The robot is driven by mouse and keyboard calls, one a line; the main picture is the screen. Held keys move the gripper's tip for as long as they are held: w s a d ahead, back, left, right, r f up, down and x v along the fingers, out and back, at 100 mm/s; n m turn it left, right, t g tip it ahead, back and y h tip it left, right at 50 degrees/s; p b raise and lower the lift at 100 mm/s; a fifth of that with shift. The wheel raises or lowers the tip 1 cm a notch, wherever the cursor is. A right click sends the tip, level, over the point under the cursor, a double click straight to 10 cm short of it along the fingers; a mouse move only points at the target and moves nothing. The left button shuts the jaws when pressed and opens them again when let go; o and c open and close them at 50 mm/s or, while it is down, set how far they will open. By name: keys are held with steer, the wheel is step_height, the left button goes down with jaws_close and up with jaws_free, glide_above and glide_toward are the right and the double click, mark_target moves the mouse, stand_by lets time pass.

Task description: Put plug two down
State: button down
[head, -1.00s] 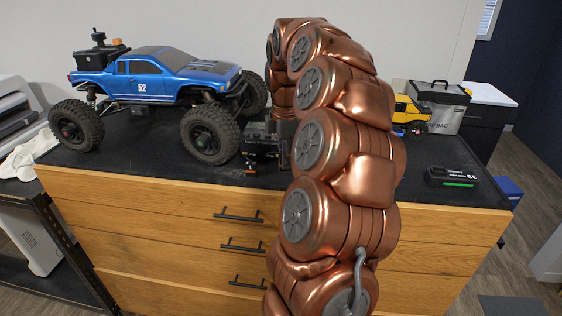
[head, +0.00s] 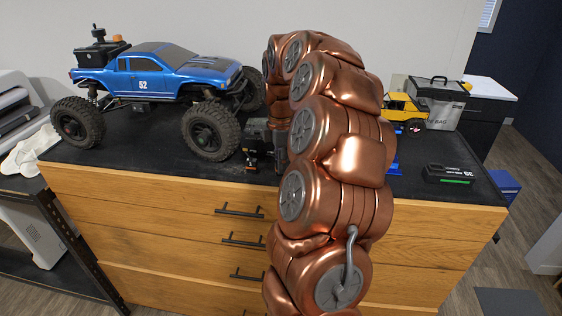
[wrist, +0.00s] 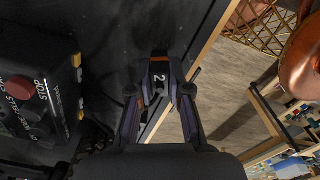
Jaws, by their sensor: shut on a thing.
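Plug two (wrist: 158,72) is a small black block with a white "2" and orange edges, in the middle of the wrist view. My gripper (wrist: 161,90) is shut on it, with one finger on each side. In the head view my gripper (head: 262,160) is low over the dark worktop (head: 120,166), close to its front edge, and largely hidden by my copper arm. I cannot tell whether the plug touches the worktop.
A black box with a red stop button (wrist: 18,86) lies left of my gripper in the wrist view. A blue crawler truck (head: 160,75) stands left on the worktop. A yellow vehicle (head: 402,108), a grey bag (head: 438,100) and a black battery-like block (head: 449,174) are right.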

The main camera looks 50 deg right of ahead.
steer(key=shift+f, duration=0.15)
steer(key=c, duration=1.1)
jaws_free()
step_height(320, 180, up, 12)
steer(key=b, duration=0.3)
steer(key=shift+r, duration=0.2)
steer(key=shift+a, duration=0.1)
